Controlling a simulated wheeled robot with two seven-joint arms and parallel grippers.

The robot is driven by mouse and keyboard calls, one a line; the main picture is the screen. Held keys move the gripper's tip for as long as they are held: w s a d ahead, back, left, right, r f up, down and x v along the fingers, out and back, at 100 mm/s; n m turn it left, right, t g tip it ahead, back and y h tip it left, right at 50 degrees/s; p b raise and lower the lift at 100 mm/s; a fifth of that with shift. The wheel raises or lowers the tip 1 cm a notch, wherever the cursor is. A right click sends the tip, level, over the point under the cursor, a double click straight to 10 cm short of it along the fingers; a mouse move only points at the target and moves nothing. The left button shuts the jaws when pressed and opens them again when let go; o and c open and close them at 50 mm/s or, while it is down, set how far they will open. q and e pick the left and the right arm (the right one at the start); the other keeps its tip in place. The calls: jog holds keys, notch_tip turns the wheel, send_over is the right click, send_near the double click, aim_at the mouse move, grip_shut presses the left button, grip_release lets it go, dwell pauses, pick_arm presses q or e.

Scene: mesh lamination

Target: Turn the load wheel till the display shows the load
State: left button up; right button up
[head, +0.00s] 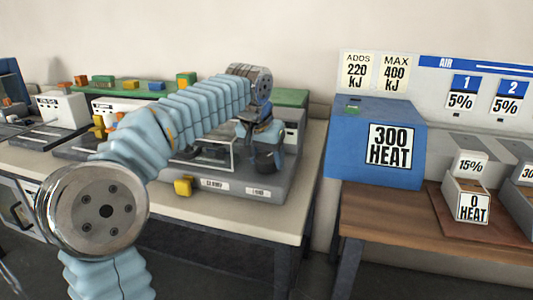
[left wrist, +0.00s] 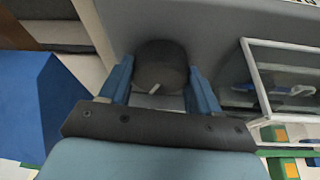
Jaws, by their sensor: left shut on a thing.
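The load wheel (left wrist: 160,62) is a dark round knob with a short white mark in the left wrist view. My left gripper (left wrist: 162,75) is shut on it, with one blue finger on each side. In the head view my left gripper (head: 263,138) reaches down at the right end of a grey machine (head: 235,190), and the dark wheel there is mostly hidden by the fingers. I cannot make out a load display on the machine; my arm covers part of it. My right gripper is not in view.
A glass-sided frame (left wrist: 285,75) stands beside the wheel. A yellow knob (head: 183,186) is on the machine's front. A blue box (head: 375,130) marked "300 HEAT" stands on the brown table (head: 380,210) at right, across a gap. Small coloured blocks (head: 103,80) line the back left.

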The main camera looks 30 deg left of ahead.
pick_arm(q)
jog(key=shift+m+h, duration=0.5)
jog(key=shift+m, duration=0.8)
jog(key=o, duration=1.1)
jog(key=shift+c, duration=0.2)
jog(key=v, duration=1.3)
jog(key=shift+s+r, duration=0.2)
jog(key=shift+r, duration=0.2)
jog(key=shift+a, duration=0.1)
